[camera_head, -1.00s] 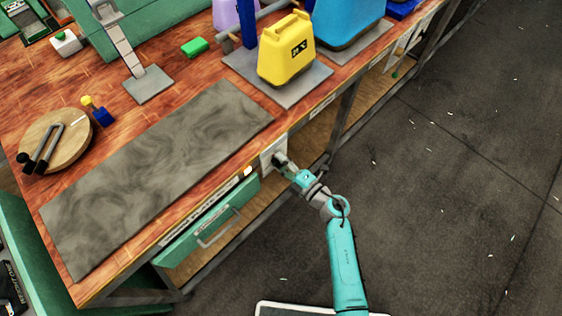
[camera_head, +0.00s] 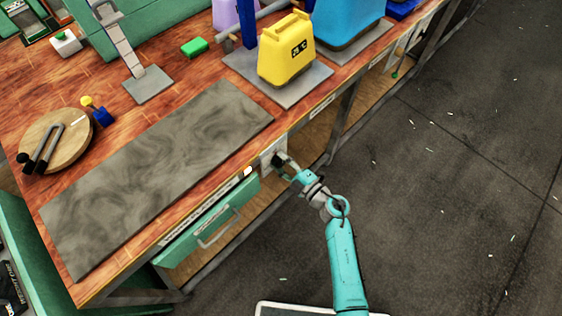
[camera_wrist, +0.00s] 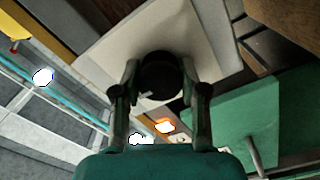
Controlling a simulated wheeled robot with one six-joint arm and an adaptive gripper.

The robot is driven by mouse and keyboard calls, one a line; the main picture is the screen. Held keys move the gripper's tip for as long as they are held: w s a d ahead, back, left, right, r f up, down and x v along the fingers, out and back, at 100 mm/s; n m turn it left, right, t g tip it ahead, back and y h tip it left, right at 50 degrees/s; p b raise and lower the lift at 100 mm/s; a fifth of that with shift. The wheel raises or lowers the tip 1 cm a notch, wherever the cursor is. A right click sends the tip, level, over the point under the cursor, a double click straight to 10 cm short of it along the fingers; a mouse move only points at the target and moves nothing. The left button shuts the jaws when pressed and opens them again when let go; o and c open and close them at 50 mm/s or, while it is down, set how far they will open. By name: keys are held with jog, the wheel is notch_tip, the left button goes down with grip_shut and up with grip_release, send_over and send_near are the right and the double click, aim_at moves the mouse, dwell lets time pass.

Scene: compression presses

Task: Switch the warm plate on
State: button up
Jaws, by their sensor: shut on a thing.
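The warm plate looks to be the flat grey slab (camera_head: 150,180) lying along the front of the wooden bench. A pale square panel (camera_head: 267,158) sits on the bench front below its right end; it also shows in the wrist view (camera_wrist: 205,35). A round black knob (camera_wrist: 162,75) stands out from this panel. My gripper (camera_head: 281,160) is at the panel, with its two fingers on either side of the knob in the wrist view, shut on it. The fingers partly cover the knob, and I cannot read its setting.
A green drawer (camera_head: 205,228) with a metal handle is left of my gripper, below the bench edge. A small bright lamp (camera_head: 248,171) glows beside the panel. A yellow canister (camera_head: 286,50) stands on a grey plate above.

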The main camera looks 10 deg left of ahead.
jog(key=o, duration=1.1)
jog(key=shift+o, duration=0.2)
jog(key=shift+d, duration=0.1)
jog(key=v, duration=1.2)
jog(key=s+d+r+m+t+h, duration=0.1)
jog(key=s+d+r+m+h, duration=0.3)
jog(key=s, duration=0.7)
jog(key=s+d+r+m+t+h, duration=0.1)
jog(key=s+d+r+m+h, duration=0.4)
jog(key=s+m, duration=0.5)
jog(key=s+d+r+m+t+h, duration=0.1)
jog(key=s+d+r+m+h, duration=0.4)
jog(key=s+r+m, duration=0.3)
jog(key=s, duration=0.3)
jog(key=shift+s+r+t, duration=0.3)
jog(key=shift+s+t, duration=0.05)
jog(key=shift+t, duration=0.05)
